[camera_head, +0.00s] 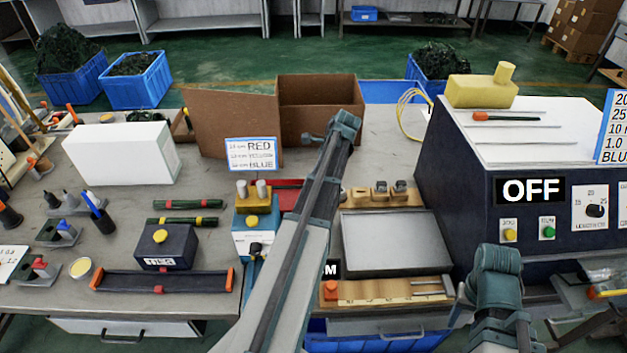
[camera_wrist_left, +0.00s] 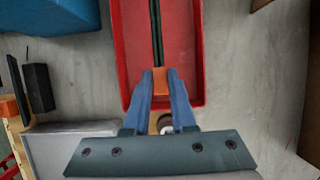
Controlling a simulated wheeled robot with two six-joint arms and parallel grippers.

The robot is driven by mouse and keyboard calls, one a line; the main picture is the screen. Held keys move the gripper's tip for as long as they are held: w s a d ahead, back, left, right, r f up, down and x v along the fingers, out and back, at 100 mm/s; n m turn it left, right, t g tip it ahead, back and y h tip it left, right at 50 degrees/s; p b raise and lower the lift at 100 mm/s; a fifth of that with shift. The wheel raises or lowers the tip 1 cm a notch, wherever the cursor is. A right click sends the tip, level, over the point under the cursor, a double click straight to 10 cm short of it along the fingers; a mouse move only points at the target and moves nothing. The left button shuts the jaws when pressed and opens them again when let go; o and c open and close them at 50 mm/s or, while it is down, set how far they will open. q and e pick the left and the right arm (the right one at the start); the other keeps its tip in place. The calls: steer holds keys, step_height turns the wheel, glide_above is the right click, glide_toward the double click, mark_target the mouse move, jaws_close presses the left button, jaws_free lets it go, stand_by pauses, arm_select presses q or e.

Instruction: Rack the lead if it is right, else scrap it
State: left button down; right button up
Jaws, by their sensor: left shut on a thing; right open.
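In the left wrist view my left gripper (camera_wrist_left: 160,78) is shut on the orange end (camera_wrist_left: 161,80) of a dark lead (camera_wrist_left: 156,30). The lead runs straight away from the fingers, over a red tray (camera_wrist_left: 126,60); whether it touches the tray floor I cannot tell. In the head view the red tray (camera_head: 288,184) is partly behind my left arm, which hides the held lead and gripper. My right gripper (camera_head: 497,272) is open at the lower right, its fingertips not clear. Two dark leads with coloured bands, one red-ended (camera_head: 188,204) and one yellow-banded (camera_head: 182,221), lie on the left bench.
A card (camera_head: 250,154) lists RED, YELLOW and BLUE lengths. A dark machine (camera_head: 530,225) showing OFF stands right. A grey plate (camera_head: 395,243) and wooden gauge (camera_head: 375,291) lie centrally. An MES box (camera_head: 166,244), black tray (camera_head: 160,282) and cardboard box (camera_head: 232,122) also stand on the bench.

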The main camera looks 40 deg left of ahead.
arm_select(q)
steer(key=shift+f+b, duration=2.95)
steer(key=shift+f, duration=0.15)
steer(key=c, duration=0.7)
jaws_free()
steer(key=shift+o, duration=0.2)
steer(key=shift+r, duration=0.2)
steer(key=p+v, duration=1.2)
steer(key=v, duration=0.1)
steer(key=shift+r+p, duration=0.25)
steer(key=shift+p, duration=0.15)
